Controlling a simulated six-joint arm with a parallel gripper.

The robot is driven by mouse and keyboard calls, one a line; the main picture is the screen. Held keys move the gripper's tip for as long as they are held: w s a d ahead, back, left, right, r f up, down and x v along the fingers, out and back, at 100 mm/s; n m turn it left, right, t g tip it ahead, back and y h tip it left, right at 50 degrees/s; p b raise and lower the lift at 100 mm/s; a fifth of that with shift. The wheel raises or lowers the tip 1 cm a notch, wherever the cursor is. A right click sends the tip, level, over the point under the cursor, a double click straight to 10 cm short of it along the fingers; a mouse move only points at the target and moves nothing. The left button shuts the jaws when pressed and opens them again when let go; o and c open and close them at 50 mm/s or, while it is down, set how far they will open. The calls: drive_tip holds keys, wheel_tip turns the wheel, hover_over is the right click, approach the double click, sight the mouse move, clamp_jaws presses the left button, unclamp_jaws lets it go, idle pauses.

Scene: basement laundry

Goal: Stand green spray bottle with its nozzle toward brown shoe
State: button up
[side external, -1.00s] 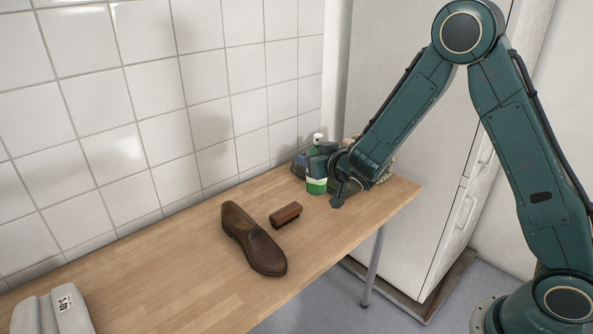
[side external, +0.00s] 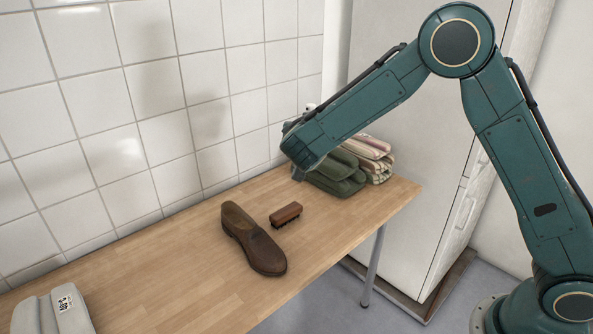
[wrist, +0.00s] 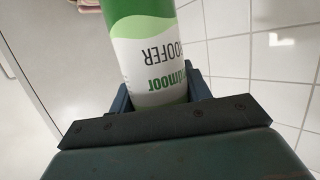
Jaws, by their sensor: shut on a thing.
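The green spray bottle (wrist: 140,22) fills the top middle of the wrist view, with a white label whose lettering appears upside down. My gripper (wrist: 160,96) is shut on it, one finger on each side. In the side external view my gripper (side external: 297,172) is above the back part of the table, and my arm hides nearly all of the bottle. Only a small white part (side external: 311,106) shows above the arm. The nozzle's direction cannot be told. The brown shoe (side external: 252,240) lies on the table, nearer the camera than my gripper.
A brown brush (side external: 286,214) lies just right of the shoe. Folded green towels (side external: 338,180) and striped towels (side external: 372,150) stand at the table's back right end. A grey device (side external: 55,312) with a small display is at front left. The wooden table (side external: 150,265) is clear left of the shoe.

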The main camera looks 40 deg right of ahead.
wheel_tip(320, 180, down, 23)
idle(1.1)
drive_tip(key=shift+r, duration=0.1)
drive_tip(key=shift+d+f, duration=0.1)
drive_tip(key=shift+f, duration=1.8)
drive_tip(key=shift+f, duration=0.1)
drive_tip(key=o, duration=1.3)
drive_tip(key=shift+c, duration=0.2)
drive_tip(key=v, duration=1.2)
